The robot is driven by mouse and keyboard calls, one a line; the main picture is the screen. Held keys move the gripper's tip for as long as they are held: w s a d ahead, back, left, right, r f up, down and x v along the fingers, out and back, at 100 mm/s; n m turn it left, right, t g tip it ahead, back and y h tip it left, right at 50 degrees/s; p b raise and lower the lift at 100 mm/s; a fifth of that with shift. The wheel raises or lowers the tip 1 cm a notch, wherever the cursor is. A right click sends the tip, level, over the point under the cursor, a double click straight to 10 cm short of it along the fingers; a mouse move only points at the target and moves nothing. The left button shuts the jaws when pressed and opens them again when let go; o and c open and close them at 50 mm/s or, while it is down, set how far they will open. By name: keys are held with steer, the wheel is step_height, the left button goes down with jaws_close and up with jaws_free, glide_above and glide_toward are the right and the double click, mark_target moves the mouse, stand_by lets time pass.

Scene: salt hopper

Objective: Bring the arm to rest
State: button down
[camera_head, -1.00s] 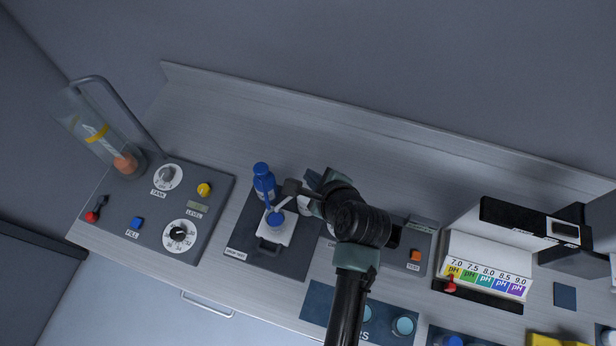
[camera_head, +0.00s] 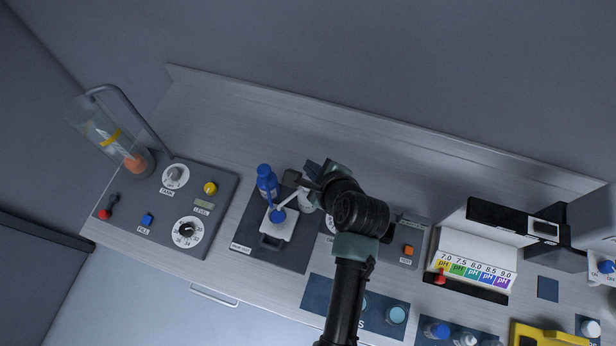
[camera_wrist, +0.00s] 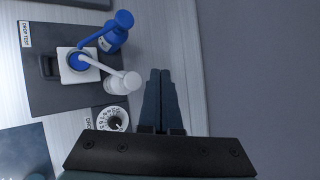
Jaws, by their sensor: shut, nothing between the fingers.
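My gripper (camera_wrist: 160,78) is shut and empty in the wrist view, its two dark fingers side by side over the bare counter near its back edge. In the head view my gripper (camera_head: 308,178) is above the counter, just right of the drop-test station, partly hidden by my own wrist. My arm reaches up from the bottom of the head view and is bent at the wrist. A white bottle (camera_wrist: 127,82) with a long spout is left of the fingers and apart from them. A blue bottle (camera_head: 267,184) stands beside it.
The drop test mat (camera_head: 246,238) carries a white plate with a blue cup. A tank panel (camera_head: 172,225) with dials and a clear cylinder (camera_head: 117,140) is at left. A pH chart (camera_head: 476,268), a yellow object (camera_head: 545,335) and several small bottles are at right. The back strip of counter is clear.

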steer(key=shift+w, duration=0.1)
stand_by(0.7)
steer(key=w+r+n+t+h+b, duration=0.1)
steer(key=w+r+n+t+b, duration=0.35)
steer(key=r, duration=0.75)
steer(key=w+r+n+t+h+b, duration=0.1)
steer(key=w+r+n+t+b, duration=0.35)
steer(key=r, duration=0.65)
steer(key=s+r+n+t+h+b, duration=0.1)
steer(key=s+r+n+t, duration=0.4)
steer(key=r, duration=0.8)
steer(key=s+r+n+t+b, duration=0.4)
steer(key=s+r+n, duration=0.4)
steer(key=r, duration=0.5)
steer(key=shift+s+a+r+t+h+b, duration=0.4)
steer(key=shift+s+t, duration=0.1)
steer(key=shift+s, duration=0.75)
steer(key=shift+f, duration=0.15)
